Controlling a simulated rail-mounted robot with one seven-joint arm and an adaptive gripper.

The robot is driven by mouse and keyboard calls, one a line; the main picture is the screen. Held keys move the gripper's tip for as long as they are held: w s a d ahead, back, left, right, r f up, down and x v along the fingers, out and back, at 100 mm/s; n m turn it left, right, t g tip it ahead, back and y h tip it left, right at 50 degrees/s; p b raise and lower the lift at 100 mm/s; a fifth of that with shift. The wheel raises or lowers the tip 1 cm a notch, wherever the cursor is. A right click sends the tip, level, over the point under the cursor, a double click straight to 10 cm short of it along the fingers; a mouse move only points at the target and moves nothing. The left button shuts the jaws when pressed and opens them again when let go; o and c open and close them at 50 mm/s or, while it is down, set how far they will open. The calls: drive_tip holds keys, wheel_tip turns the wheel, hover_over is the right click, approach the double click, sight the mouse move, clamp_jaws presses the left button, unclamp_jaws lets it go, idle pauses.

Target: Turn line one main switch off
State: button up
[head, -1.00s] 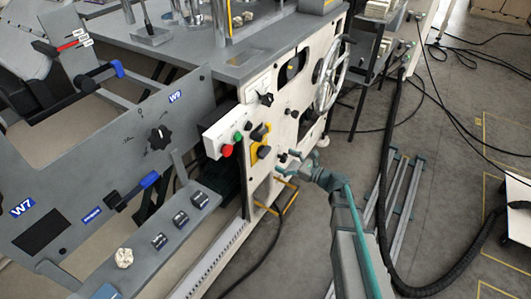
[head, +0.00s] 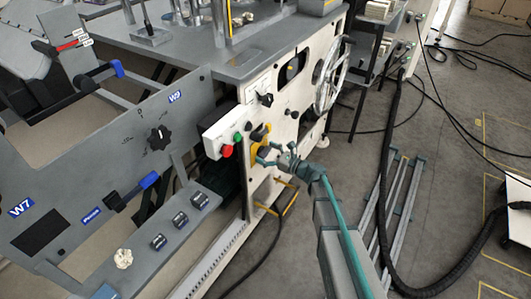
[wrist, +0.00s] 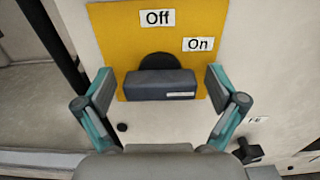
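The main switch is a dark grey handle (wrist: 160,85) on a black round base, mounted on a yellow plate (wrist: 110,30) with an "Off" label (wrist: 157,18) at the top and an "On" label (wrist: 198,44) to its right. The handle lies level across the wrist view, with a small pale mark near its right end. My gripper (wrist: 160,92) is open, one finger at each side of the handle, with small gaps visible. In the head view my gripper (head: 267,153) is at the yellow plate (head: 253,159) on the white machine panel and partly hides the switch.
A red button (head: 227,151) and a green button (head: 238,138) sit just left of the plate. A black knob (head: 266,99) and a large handwheel (head: 330,77) are on the same panel. A yellow bracket (head: 288,205) sticks out below. Floor to the right holds rails and a thick hose.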

drive_tip(key=c, duration=1)
drive_tip(key=shift+f+n+b, duration=0.15)
drive_tip(key=shift+n+b, duration=0.15)
drive_tip(key=shift+b, duration=0.15)
drive_tip(key=n+b, duration=0.2)
drive_tip(key=b, duration=0.1)
drive_tip(key=shift+s+f+n, duration=0.15)
drive_tip(key=shift+n, duration=0.15)
drive_tip(key=n+b, duration=0.5)
drive_tip(key=b, duration=0.1)
drive_tip(key=shift+a+f, duration=0.1)
drive_tip(key=n+b, duration=0.5)
drive_tip(key=b, duration=0.1)
drive_tip(key=shift+s+f+n+b, duration=0.1)
drive_tip(key=shift+s+n+b, duration=0.05)
drive_tip(key=shift+n+b, duration=0.25)
drive_tip(key=n+b, duration=0.4)
drive_tip(key=o, duration=1.2)
drive_tip(key=shift+r, duration=0.2)
drive_tip(key=shift+c, duration=0.2)
